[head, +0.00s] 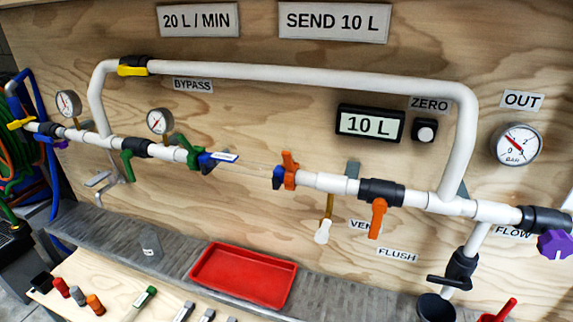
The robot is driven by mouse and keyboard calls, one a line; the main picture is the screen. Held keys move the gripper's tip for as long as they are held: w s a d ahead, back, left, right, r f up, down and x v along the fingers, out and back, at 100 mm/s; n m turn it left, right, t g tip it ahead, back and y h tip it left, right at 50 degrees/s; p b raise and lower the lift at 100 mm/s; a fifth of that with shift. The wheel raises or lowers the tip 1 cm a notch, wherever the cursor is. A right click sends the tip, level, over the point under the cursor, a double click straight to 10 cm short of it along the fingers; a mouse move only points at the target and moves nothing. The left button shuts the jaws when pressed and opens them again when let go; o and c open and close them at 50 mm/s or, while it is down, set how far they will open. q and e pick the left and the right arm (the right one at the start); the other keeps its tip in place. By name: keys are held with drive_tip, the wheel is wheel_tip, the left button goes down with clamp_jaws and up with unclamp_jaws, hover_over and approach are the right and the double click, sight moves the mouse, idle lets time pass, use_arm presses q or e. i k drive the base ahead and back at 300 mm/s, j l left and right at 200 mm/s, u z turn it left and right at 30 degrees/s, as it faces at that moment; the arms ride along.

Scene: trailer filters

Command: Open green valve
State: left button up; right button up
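The green valve has a black body (137,147) on the lower white pipe, left of centre. Its green handle (127,164) hangs down, across the line of the pipe. A green fitting (190,152) with a blue tagged part (215,158) sits farther right, at the open end of this pipe section. Neither of my grippers shows in the head view.
Other valves have yellow (131,71), orange (377,218) and purple (555,244) handles. A red tray (243,275) sits on the grey ledge below. Tools (140,303) lie in front.

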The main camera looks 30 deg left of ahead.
sight(127, 155)
drive_tip(key=k+j+u, duration=0.15)
drive_tip(key=u, duration=1.8)
